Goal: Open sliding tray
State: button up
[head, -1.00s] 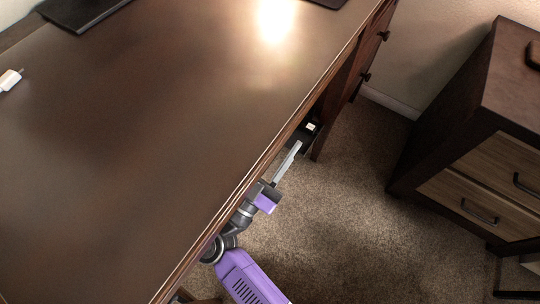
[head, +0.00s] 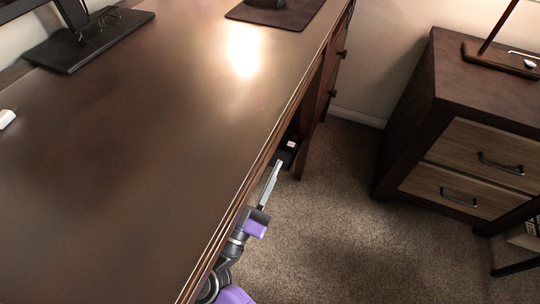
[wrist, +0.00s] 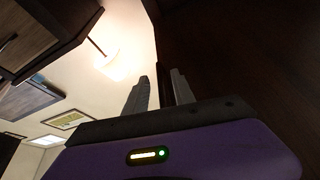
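The sliding tray (head: 286,157) shows only as a small dark piece under the desk's right edge, with a small white item on it. The desk top hides the rest. My gripper (head: 276,166) is beside the desk edge, its silver fingers pointing toward the tray's visible end. In the wrist view the two fingers of my gripper (wrist: 159,77) stand apart, with a dark edge running between them. I cannot tell whether they touch it.
The wide desk top (head: 150,150) lies above and left of my arm. A dark cabinet with wooden drawers (head: 465,150) stands at the right. Carpet (head: 330,235) is clear between them. A lamp (wrist: 110,60) shows in the wrist view.

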aim_at(271, 155)
jog(key=shift+b+x, duration=0.3)
jog(key=shift+x, duration=1.35)
grip_shut()
